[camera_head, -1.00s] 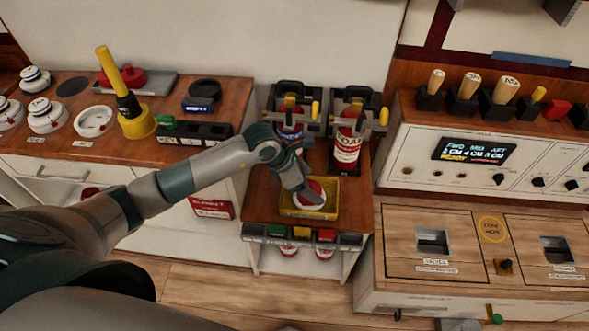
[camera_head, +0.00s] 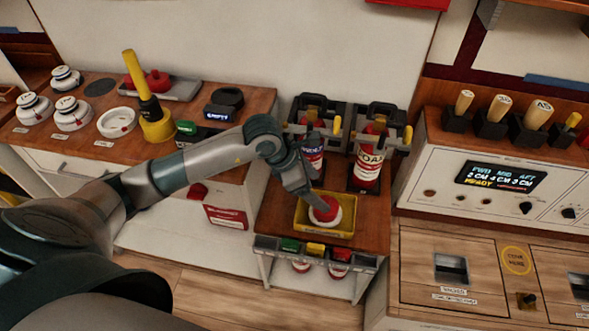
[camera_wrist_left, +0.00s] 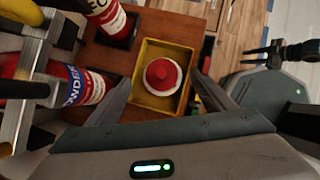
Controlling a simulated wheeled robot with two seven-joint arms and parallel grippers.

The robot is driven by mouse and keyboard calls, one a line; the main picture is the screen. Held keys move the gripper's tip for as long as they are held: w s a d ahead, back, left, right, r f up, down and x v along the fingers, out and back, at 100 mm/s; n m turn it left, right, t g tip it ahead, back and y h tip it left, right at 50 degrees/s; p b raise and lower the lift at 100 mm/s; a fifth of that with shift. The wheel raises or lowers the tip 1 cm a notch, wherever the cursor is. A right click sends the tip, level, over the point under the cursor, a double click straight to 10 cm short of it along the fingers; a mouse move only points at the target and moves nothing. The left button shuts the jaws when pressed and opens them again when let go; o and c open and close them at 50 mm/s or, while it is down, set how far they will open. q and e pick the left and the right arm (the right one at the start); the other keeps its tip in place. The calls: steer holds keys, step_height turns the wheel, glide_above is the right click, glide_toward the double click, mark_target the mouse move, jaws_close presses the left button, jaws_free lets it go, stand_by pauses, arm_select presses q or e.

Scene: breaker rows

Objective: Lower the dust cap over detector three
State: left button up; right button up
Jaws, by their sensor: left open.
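A round red-topped piece with a white rim (camera_head: 325,209), which looks like the dust cap, sits in a yellow tray (camera_head: 347,231) on the low middle stand. It also shows in the left wrist view (camera_wrist_left: 163,76). My left gripper (camera_head: 317,203) is open over the tray, pointing down. In the left wrist view its fingers lie on either side of the red piece, apart from it. White round detectors (camera_head: 72,113) stand on the left counter beside an open white ring (camera_head: 117,122). Their labels are too small to read, so I cannot tell which is detector three.
Two extinguisher-like bottles (camera_head: 367,165) stand in racks close behind the tray. A yellow plunger-like tool (camera_head: 152,110) stands on the left counter. A control panel (camera_head: 500,180) is at the right.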

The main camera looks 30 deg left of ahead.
arm_select(q)
steer(key=b+v, duration=0.1)
steer(key=v, duration=0.9)
steer(key=shift+s+r, duration=0.2)
steer(key=shift+r, duration=0.15)
arm_select(e)
steer(key=shift+s+d+f+g+h, duration=0.3)
steer(key=shift+s+d+f+g, duration=0.4)
steer(key=shift+d, duration=0.2)
arm_select(q)
steer(key=shift+s+a+f, duration=0.1)
